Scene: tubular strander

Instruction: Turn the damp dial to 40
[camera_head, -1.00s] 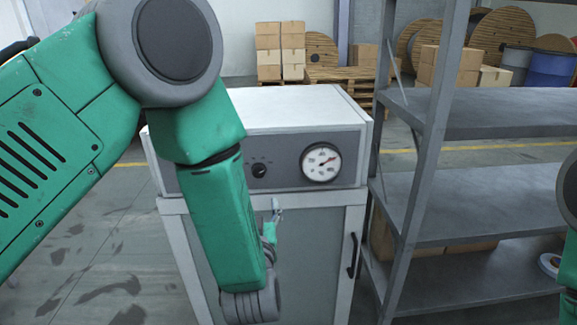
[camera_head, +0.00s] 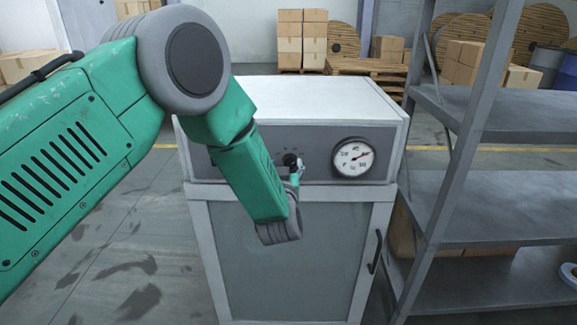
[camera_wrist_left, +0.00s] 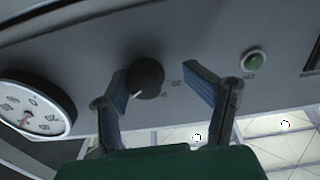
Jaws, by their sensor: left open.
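The damp dial is a black round knob (camera_wrist_left: 147,79) on the grey panel of a white cabinet (camera_head: 299,98). In the wrist view its white mark points to the lower left; the numbers around it are too small to read. In the head view the dial (camera_head: 290,159) shows just above my left gripper (camera_head: 298,169). In the wrist view my left gripper (camera_wrist_left: 154,80) is open, its blue-padded fingers on either side of the dial. The left finger overlaps the dial's edge; I cannot tell whether it touches. My right gripper is not in view.
A round white gauge (camera_head: 353,157) with a red needle sits right of the dial. A green button (camera_wrist_left: 253,60) shows in the wrist view. A grey metal shelf (camera_head: 500,120) stands close on the right. The cabinet door has a black handle (camera_head: 375,251). Boxes stand behind.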

